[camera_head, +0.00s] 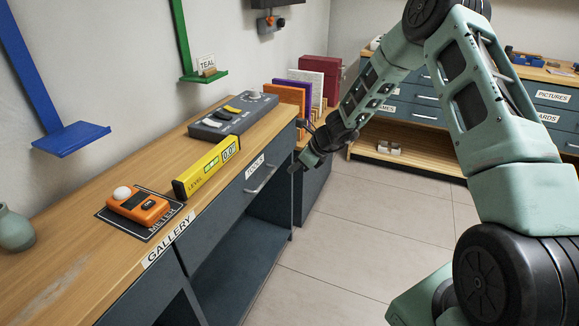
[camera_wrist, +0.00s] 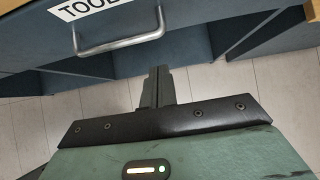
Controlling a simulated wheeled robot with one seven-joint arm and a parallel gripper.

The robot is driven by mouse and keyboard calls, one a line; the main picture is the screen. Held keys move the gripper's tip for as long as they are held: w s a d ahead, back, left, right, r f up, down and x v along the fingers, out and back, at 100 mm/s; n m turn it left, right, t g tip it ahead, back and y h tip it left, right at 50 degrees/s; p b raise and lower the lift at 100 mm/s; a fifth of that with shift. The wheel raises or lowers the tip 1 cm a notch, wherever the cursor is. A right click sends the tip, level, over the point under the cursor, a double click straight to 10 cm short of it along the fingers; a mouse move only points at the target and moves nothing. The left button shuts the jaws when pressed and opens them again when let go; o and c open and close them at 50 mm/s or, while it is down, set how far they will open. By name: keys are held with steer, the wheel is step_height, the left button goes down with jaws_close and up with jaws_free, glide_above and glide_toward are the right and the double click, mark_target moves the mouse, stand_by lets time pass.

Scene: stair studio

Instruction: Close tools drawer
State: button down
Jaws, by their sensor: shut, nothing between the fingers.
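The tools drawer (camera_head: 235,190) is a dark blue-grey front under the wooden counter, with a TOOLS label and a metal bar handle (camera_head: 262,180). It looks about flush with the cabinet; I cannot tell if a small gap is left. In the wrist view the drawer front (camera_wrist: 195,18) and its handle (camera_wrist: 120,43) lie beyond the fingers. My gripper (camera_head: 296,168) is shut and empty, just right of the handle in the head view. In the wrist view its fingertips (camera_wrist: 157,72) point toward the drawer, below the handle and apart from it.
An open recess (camera_head: 240,262) lies under the drawer. The tiled floor (camera_head: 340,250) is clear. Another drawer cabinet (camera_head: 410,95) stands behind.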

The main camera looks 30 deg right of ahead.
steer(key=p+v, duration=0.1)
steer(key=v, duration=0.8)
steer(key=shift+r, duration=0.25)
steer(key=s+a+r+n+g+p, duration=0.2)
steer(key=s+a+r+n, duration=0.3)
steer(key=a, duration=0.3)
steer(key=s+a+r+n+g+p, duration=0.1)
steer(key=s+a+r+n+p, duration=0.1)
steer(key=s+a+r+n, duration=0.45)
steer(key=s+a+r+n+g+p, duration=0.1)
steer(key=s+a+r+n+g, duration=0.15)
steer(key=a+n, duration=0.5)
steer(key=s+a+r+n+h+p, duration=0.2)
steer(key=s+r+n, duration=0.1)
steer(key=s+n, duration=0.5)
steer(key=s+a+r+n+h+p, duration=0.2)
steer(key=s+n, duration=0.7)
steer(key=s, duration=0.5)
step_height(320, 180, up, 2)
steer(key=shift+s+r+p, duration=0.1)
steer(key=shift+s+p, duration=0.1)
steer(key=shift+p, duration=0.3)
